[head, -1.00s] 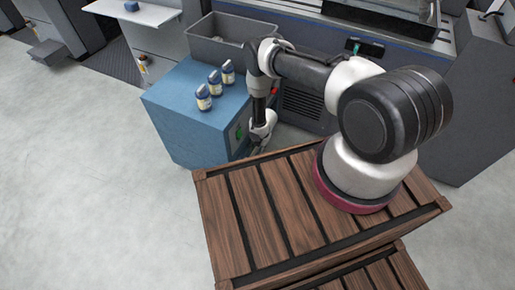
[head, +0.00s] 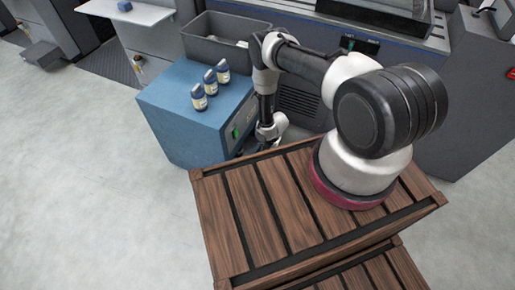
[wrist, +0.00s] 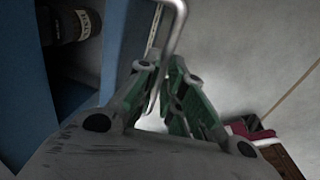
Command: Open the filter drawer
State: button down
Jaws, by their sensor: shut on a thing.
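The blue cabinet (head: 185,125) stands left of my arm in the head view, with a green mark on its right-hand face. In the wrist view, a metal bar handle (wrist: 174,28) runs between the green fingers of my gripper (wrist: 161,66), which is shut on it. A blue panel (wrist: 125,40) is beside the handle. Left of that panel is a dark open space with a dark, labelled bottle (wrist: 72,22) in it, so the drawer appears at least partly open. In the head view the fingertips and handle are mostly hidden behind my wrist and the crate edge.
Several small bottles (head: 210,83) stand in a row on the cabinet top. A grey bin (head: 205,47) is behind them. A slatted wooden crate (head: 240,215) is under my arm's base. A large grey machine (head: 330,50) stands behind. Floor at left is clear.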

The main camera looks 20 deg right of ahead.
jog(key=s+d, duration=0.8)
jog(key=s, duration=0.1)
jog(key=shift+d, duration=0.4)
jog(key=c, duration=1.5)
grip_release()
jog(key=shift+w, duration=0.1)
jog(key=shift+r, duration=0.1)
jog(key=r, duration=0.4)
jog(key=s+d+r, duration=0.1)
jog(key=r, duration=0.6)
jog(key=shift+s+d+r, duration=0.3)
